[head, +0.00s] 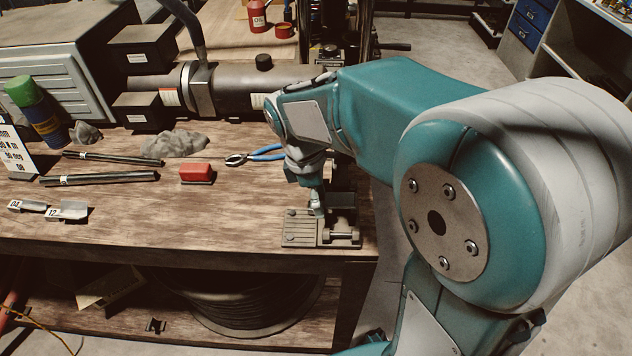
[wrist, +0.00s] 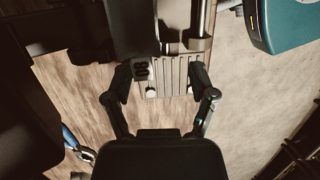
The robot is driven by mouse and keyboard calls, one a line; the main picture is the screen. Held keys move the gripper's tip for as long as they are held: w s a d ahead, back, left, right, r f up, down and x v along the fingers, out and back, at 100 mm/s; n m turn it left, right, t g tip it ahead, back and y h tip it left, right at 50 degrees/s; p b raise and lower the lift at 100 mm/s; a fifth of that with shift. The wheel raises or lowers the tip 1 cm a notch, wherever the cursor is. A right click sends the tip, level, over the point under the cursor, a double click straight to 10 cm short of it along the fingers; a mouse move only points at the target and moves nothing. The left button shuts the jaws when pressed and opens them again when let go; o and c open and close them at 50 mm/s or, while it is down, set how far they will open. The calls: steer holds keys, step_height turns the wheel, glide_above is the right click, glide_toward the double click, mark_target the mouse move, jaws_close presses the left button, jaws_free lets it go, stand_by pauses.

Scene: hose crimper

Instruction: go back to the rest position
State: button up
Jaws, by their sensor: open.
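My gripper (head: 316,200) is low over the front right corner of the workbench, at a small grey vise (head: 303,229). In the wrist view my gripper (wrist: 160,82) has its two fingers spread apart. The grooved grey metal of the vise (wrist: 172,72) shows between and beyond the fingertips. I see nothing held between the fingers. I cannot tell whether a fingertip touches the vise. My arm hides part of the bench's right side in the head view.
Blue-handled pliers (head: 255,155), a red block (head: 197,173), dark rods (head: 100,178) and grey rags (head: 175,144) lie on the bench (head: 130,220). A large grey cylinder machine (head: 235,88) stands behind. Open floor lies right of the bench.

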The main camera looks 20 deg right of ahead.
steer(key=shift+t, duration=0.7)
steer(key=r, duration=0.1)
steer(key=w+r, duration=0.1)
steer(key=r, duration=0.1)
steer(key=w+r, duration=0.1)
steer(key=shift+a+r, duration=0.25)
steer(key=shift+r, duration=0.1)
steer(key=shift+a+f, duration=0.15)
steer(key=shift+a, duration=0.25)
steer(key=s+d+r+m+t+y, duration=0.1)
steer(key=s+r+m+t, duration=0.1)
steer(key=s+m, duration=0.5)
steer(key=s+d+r+m+t+y, duration=0.1)
steer(key=s+r+m+t, duration=0.1)
steer(key=s+m+t, duration=0.2)
steer(key=s+m, duration=0.3)
steer(key=s, duration=0.1)
steer(key=shift+s+d+r, duration=0.15)
steer(key=shift+d+r, duration=0.1)
steer(key=shift+d, duration=0.1)
steer(key=shift+a, duration=0.1)
